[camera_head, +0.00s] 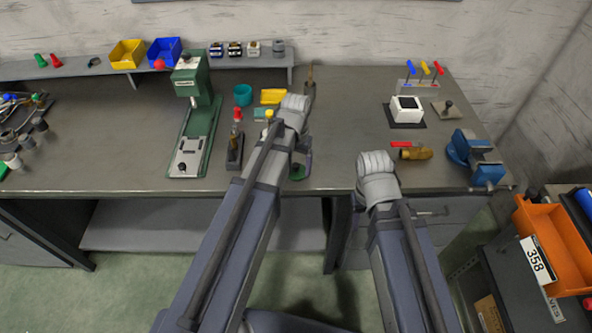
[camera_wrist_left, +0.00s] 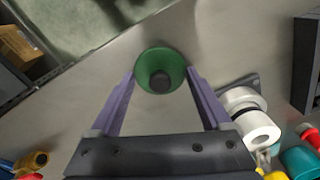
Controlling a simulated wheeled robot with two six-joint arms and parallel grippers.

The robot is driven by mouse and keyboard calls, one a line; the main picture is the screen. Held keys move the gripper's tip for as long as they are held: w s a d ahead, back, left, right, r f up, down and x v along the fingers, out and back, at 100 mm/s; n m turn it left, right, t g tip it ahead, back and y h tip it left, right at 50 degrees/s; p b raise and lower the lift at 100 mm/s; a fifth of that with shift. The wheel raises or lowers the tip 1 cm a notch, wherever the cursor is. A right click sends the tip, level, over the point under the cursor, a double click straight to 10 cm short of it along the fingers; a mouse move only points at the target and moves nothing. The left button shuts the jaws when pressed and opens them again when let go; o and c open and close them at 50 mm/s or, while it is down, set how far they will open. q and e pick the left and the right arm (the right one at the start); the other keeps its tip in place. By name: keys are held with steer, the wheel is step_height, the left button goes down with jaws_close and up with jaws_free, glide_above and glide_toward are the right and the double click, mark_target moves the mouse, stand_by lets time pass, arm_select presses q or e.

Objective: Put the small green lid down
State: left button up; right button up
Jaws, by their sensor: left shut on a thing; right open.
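The small green lid (camera_head: 297,173), a round green disc with a dark knob, is by the front edge of the workbench (camera_head: 250,180). In the left wrist view the lid (camera_wrist_left: 160,70) sits between the tips of two purple fingers. My left gripper (camera_head: 304,164) is shut on it, with its knob facing the camera. I cannot tell whether the lid touches the bench top. My right gripper (camera_head: 376,166) is over the bench's front edge, right of the left one; its fingers are mostly hidden by the wrist.
A green press (camera_head: 196,95), a teal cup (camera_head: 243,94) and a dark stand with a red top (camera_head: 235,150) are left of my left arm. A white box (camera_head: 405,110), a brass part (camera_head: 414,153) and a blue vise (camera_head: 475,158) stand right. Bench between the arms is clear.

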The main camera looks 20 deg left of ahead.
mark_target(296, 165)
arm_select(q)
steer(key=shift+f, duration=0.15)
steer(key=o, duration=1.2)
steer(key=shift+c, duration=0.2)
step_height(296, 165, up, 12)
steer(key=p, duration=1.2)
steer(key=s+d+m+y, duration=0.1)
steer(key=s+d+m, duration=0.1)
steer(key=s+d, duration=0.8)
steer(key=s, duration=0.4)
steer(key=shift+s+d+r, duration=0.15)
steer(key=shift+d+r, duration=0.05)
steer(key=shift+d, duration=0.05)
